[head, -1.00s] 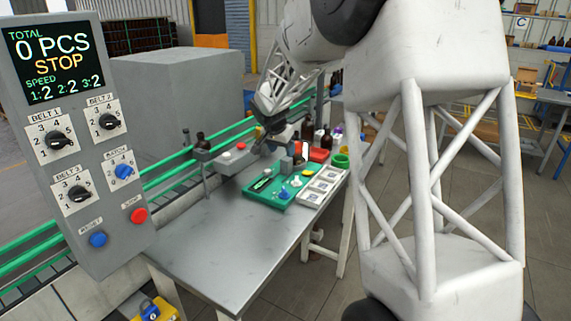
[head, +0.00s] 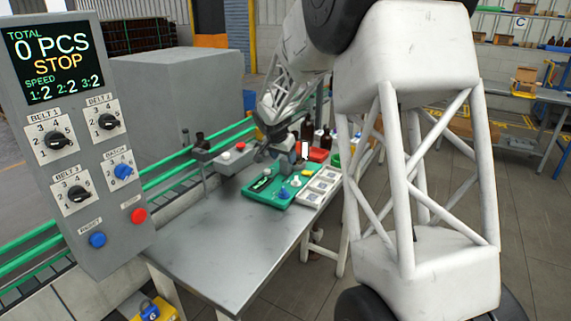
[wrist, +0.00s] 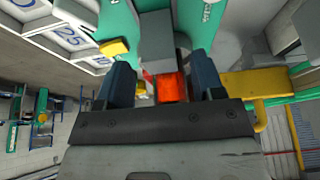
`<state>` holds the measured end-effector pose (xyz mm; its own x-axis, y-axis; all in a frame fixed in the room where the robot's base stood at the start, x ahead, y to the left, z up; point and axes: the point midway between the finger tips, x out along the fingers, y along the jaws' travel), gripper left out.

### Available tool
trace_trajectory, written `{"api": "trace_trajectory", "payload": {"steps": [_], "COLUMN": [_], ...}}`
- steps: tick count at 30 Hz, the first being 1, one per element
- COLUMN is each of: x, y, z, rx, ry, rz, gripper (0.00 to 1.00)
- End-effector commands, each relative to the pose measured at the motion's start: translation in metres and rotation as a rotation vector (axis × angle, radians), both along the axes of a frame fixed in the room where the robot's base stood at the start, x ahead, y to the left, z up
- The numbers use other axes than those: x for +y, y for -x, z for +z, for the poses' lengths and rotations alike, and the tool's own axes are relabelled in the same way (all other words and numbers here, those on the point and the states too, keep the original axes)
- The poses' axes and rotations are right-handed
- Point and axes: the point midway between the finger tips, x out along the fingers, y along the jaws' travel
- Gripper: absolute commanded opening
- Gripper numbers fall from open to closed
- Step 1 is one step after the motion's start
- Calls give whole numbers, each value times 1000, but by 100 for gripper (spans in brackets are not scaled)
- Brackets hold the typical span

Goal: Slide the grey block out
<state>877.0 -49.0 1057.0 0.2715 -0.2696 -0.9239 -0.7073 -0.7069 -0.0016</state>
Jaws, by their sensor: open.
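In the wrist view a grey block (wrist: 156,36) shows just beyond my gripper (wrist: 163,75), lined up with the gap between its two dark fingers. The fingers are apart, and an orange-red thing (wrist: 171,88) shows in the gap behind the block. I cannot tell whether a finger touches the block. The block rests by a green tray (wrist: 121,18). In the head view my gripper (head: 272,153) hangs low over the far end of the green tray (head: 256,196), and the block cannot be made out behind it.
Small yellow, white and blue pieces lie on the tray. A white card strip (head: 311,197) lies along its right side. Dark bottles (head: 307,132) and a red container (head: 318,155) stand behind. The near part of the metal table (head: 215,250) is clear. A control panel (head: 80,140) stands left.

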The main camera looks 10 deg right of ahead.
Motion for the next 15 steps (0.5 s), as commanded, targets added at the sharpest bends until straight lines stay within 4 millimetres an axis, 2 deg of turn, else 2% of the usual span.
{"api": "trace_trajectory", "payload": {"steps": [3, 9, 15], "x": [-4, -8, -10], "y": [-4, -9, -10], "z": [-15, -30, -36], "rx": [3, 2, 1], "ry": [0, 0, 1], "rz": [0, 1, 2], "gripper": [62, 62, 62]}}
